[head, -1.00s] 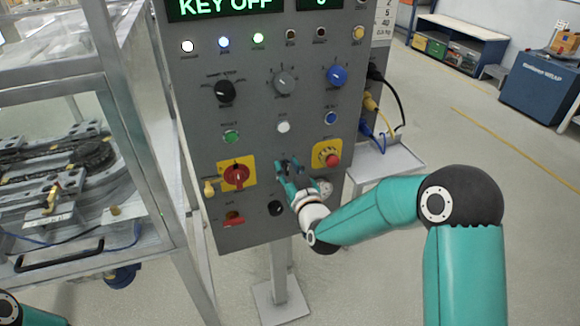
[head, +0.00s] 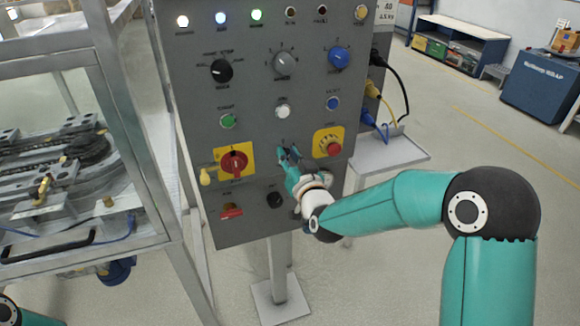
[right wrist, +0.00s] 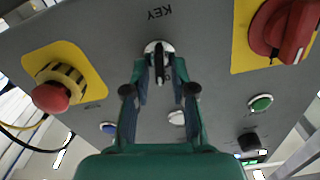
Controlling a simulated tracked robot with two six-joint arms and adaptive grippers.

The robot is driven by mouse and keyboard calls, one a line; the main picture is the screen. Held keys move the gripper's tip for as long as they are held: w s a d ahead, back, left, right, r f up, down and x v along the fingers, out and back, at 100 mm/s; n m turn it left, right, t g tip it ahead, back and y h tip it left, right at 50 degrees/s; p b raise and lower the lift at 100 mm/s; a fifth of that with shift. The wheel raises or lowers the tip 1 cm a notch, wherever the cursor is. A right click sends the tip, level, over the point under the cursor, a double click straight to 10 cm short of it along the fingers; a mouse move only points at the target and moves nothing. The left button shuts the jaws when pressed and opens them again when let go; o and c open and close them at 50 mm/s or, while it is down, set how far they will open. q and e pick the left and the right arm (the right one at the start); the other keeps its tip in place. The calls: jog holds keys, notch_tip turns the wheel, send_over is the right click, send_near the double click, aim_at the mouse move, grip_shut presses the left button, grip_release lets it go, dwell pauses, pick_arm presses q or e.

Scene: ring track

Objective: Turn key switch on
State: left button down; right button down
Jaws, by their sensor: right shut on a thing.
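My left gripper is out of view; only a teal part of my left arm shows at bottom left.
A red rotary switch (head: 236,164) on a yellow plate is left of the gripper. A red emergency stop (head: 333,148) is right of it. A white button (head: 283,112) is above. A metal-framed enclosure (head: 125,130) stands at left, a small shelf (head: 390,152) at right.

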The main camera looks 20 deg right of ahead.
jog(key=shift+d+f+m+b, duration=0.15)
jog(key=shift+m+b, duration=1.45)
jog(key=shift+b, duration=0.8)
jog(key=shift+d+f+m+b, duration=0.1)
jog(key=shift+d+m+b, duration=0.1)
jog(key=shift+m+b, duration=1.8)
jog(key=shift+d+f+m+b, duration=0.15)
jog(key=shift+m+b, duration=1.05)
jog(key=shift+b, duration=1.6)
jog(key=shift+r, duration=0.1)
jog(key=c, duration=1.3)
grip_release()
jog(key=shift+o, duration=0.2)
jog(key=s, duration=1.2)
jog(key=shift+d, duration=0.2)
